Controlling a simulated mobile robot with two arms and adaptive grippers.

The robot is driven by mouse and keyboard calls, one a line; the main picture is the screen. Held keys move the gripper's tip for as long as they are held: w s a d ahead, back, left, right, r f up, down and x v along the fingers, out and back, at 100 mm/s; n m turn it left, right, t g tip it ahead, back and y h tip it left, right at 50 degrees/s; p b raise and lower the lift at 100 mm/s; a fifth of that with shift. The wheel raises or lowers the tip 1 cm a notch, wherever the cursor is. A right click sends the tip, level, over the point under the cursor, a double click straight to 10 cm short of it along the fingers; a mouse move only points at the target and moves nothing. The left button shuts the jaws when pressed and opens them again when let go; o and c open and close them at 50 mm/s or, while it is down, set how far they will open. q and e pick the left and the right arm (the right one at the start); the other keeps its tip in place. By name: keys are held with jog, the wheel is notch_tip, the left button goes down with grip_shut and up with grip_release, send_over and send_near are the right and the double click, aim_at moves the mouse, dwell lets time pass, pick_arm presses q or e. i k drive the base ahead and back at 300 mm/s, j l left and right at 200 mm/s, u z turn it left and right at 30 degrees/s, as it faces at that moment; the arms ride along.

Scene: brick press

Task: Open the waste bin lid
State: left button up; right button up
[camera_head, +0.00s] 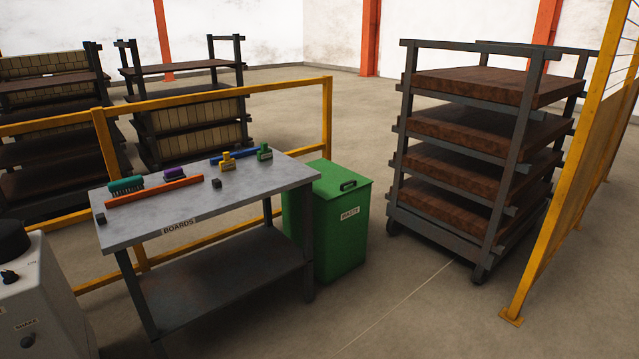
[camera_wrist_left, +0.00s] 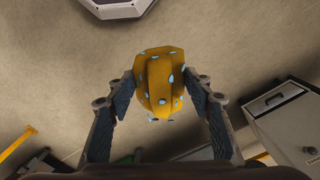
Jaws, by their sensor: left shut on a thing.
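The green waste bin (camera_head: 338,236) stands on the floor right of the metal table in the head view. My left gripper (camera_wrist_left: 160,88) shows only in the left wrist view. It is shut on a yellow, rounded object with light blue spots (camera_wrist_left: 160,72), held between its two fingers. What this object is, I cannot tell. My right gripper is in neither view.
The metal table (camera_head: 250,192), labelled BOARDS, holds brushes and small tools and stands close left of the bin. A rack of brown slabs (camera_head: 515,150) stands right of the bin. Yellow rails (camera_head: 328,120) run behind the table. Floor in front of the bin is clear.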

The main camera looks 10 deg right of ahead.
aim_at(337, 181)
jog(key=i+l+u, duration=0.85)
jog(key=i+l, duration=0.65)
jog(key=l, duration=0.3)
jog(key=i+l, duration=0.25)
jog(key=i+l+u, duration=0.1)
jog(key=i+l, duration=0.15)
jog(key=l, duration=0.2)
jog(key=i+l, duration=0.2)
jog(key=l, duration=0.2)
